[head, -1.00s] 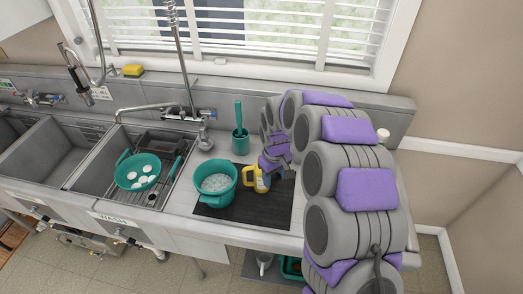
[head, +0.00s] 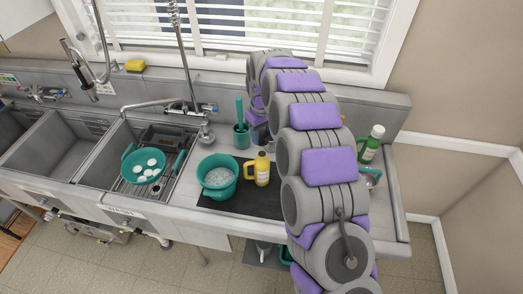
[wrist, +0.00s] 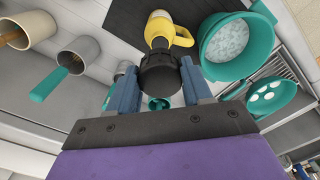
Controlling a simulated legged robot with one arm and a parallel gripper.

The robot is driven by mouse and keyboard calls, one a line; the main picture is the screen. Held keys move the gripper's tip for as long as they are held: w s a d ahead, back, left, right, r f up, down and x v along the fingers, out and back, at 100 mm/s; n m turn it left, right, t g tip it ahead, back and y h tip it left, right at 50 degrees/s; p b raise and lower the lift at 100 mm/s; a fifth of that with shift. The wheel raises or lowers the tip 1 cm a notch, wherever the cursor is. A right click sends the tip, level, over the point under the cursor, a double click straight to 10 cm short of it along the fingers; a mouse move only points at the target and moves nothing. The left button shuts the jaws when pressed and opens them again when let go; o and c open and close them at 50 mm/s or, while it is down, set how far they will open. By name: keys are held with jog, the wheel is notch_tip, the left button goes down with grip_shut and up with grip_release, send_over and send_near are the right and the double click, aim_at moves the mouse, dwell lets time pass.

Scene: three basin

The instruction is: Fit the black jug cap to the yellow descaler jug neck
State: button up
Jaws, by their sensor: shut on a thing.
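The yellow descaler jug (head: 262,168) stands upright on the dark mat, right of the teal pot. It also shows beyond my fingers in the wrist view (wrist: 181,33). My gripper (wrist: 160,88) is shut on the black jug cap (wrist: 158,74), which sits between the two blue-grey fingers. The cap overlaps the near side of the jug in the wrist view; the gap between them is hard to judge. In the head view my arm reaches to the back of the counter behind the jug, and it hides the gripper and cap.
A teal pot (head: 217,176) with whitish contents stands left of the jug. A teal brush holder (head: 241,136) is behind. A green bottle (head: 372,144) stands right of my arm. A sink basin holds a teal colander (head: 144,166). The mat's front (head: 240,206) is clear.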

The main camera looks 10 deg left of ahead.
aim_at(262, 154)
jog(key=shift+f, duration=0.15)
jog(key=shift+f+b, duration=0.45)
jog(key=shift+f, duration=2.25)
jog(key=shift+s+f, duration=0.1)
jog(key=shift+f, duration=0.1)
jog(key=shift+f, duration=0.9)
jog(key=o, duration=1.1)
jog(key=shift+o, duration=0.2)
